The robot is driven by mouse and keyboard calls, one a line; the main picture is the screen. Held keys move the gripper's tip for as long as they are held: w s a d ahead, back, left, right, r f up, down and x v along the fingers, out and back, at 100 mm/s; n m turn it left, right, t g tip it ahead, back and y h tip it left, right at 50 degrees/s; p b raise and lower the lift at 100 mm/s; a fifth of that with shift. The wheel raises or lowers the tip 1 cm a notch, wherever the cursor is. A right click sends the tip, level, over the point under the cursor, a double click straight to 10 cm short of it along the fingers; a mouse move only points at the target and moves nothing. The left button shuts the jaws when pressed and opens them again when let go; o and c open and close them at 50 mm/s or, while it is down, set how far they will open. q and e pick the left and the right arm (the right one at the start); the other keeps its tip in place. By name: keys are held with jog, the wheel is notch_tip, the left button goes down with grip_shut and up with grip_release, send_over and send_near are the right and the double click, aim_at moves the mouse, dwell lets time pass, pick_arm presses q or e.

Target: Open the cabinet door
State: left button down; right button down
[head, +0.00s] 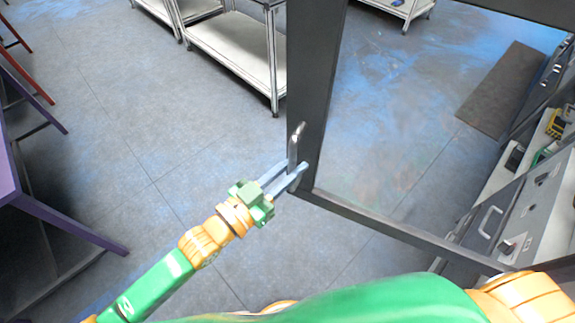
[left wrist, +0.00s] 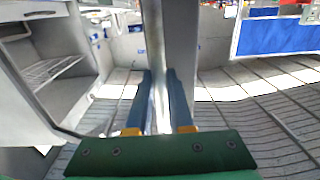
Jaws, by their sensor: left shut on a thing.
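The cabinet door (head: 305,100) has a dark frame around a clear pane. It stands swung out from the cabinet (head: 535,215), which is at the right of the head view. A silver upright handle (head: 296,140) sits on the door's left edge. My left gripper (head: 290,176) is shut on the lower part of this handle. In the left wrist view the blue fingers (left wrist: 162,103) stand on either side of the metal handle (left wrist: 155,45). My right gripper is not in view.
White metal shelving (head: 238,45) stands behind the door at the top. A purple table (head: 12,185) and stools are at the left. The grey floor (head: 160,130) between them is clear. A dark mat (head: 505,90) lies at the upper right.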

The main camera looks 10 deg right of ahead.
pick_arm(q)
jog(key=shift+s+r, duration=0.1)
dwell(0.3)
jog(key=c, duration=1)
grip_release()
jog(key=shift+o, duration=1)
jog(key=shift+s, duration=0.1)
jog(key=b+v, duration=0.1)
jog(key=v, duration=0.6)
jog(key=shift+b, duration=0.4)
